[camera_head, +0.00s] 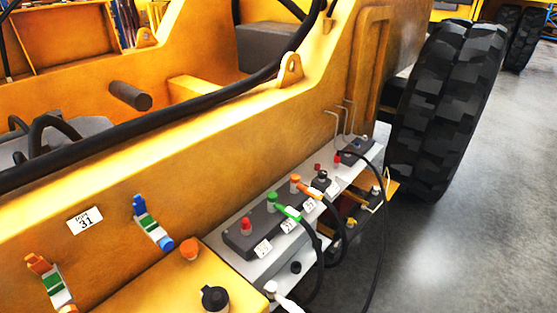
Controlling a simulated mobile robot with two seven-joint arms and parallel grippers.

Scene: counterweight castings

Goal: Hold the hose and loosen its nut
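Several thin black hoses leave a dark grey block on a light ledge at the machine's side. One hose (312,240) runs down from a green fitting (286,211). Another (333,215) runs from an orange fitting (312,191). Neither of my grippers can be recognised in view.
The yellow machine frame (190,150) fills the left, with a thick black hose (150,122) along its top. Coloured clips (152,224) and a tag marked 31 (85,220) are on its side. A large tyre (445,105) stands right. Grey floor (470,250) is clear.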

